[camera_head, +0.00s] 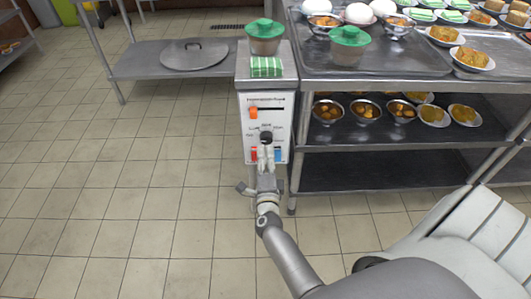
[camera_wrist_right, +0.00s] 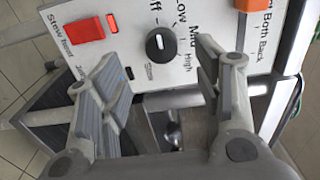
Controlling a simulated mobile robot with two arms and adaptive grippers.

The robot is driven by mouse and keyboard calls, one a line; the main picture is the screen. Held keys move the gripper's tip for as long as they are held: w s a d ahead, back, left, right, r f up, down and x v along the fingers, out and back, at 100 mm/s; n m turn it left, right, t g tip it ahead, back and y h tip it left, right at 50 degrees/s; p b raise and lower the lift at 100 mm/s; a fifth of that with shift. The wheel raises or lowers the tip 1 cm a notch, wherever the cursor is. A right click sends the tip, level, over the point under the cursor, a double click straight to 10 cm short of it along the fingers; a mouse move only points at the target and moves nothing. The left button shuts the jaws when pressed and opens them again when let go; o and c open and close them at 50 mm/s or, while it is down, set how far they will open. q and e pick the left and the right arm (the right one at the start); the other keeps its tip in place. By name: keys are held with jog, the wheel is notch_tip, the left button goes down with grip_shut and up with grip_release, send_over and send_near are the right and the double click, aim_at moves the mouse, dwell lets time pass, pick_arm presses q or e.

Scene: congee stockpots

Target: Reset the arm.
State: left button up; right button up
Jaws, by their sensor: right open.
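My right arm reaches up to the front of a white control box (camera_head: 284,108). My right gripper (camera_head: 265,153) is open, its fingers in front of the panel just below the black knob (camera_head: 266,137). In the right wrist view the two fingers stand apart on either side of the knob (camera_wrist_right: 161,44), and nothing is held between them. I cannot tell whether a finger touches the panel. The panel reads Off, Low, Mid and High around the knob. A red switch (camera_wrist_right: 83,30) is left of it, with a small lit red lamp (camera_wrist_right: 112,23). My left gripper is not in view.
A steel rack (camera_head: 390,90) with bowls and plates of food stands right. A low shelf with a round lid (camera_head: 194,55) is behind left. The tiled floor at left is clear.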

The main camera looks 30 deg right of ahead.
jog(key=shift+s+a, duration=0.1)
jog(key=shift+a, duration=0.05)
dwell(0.4)
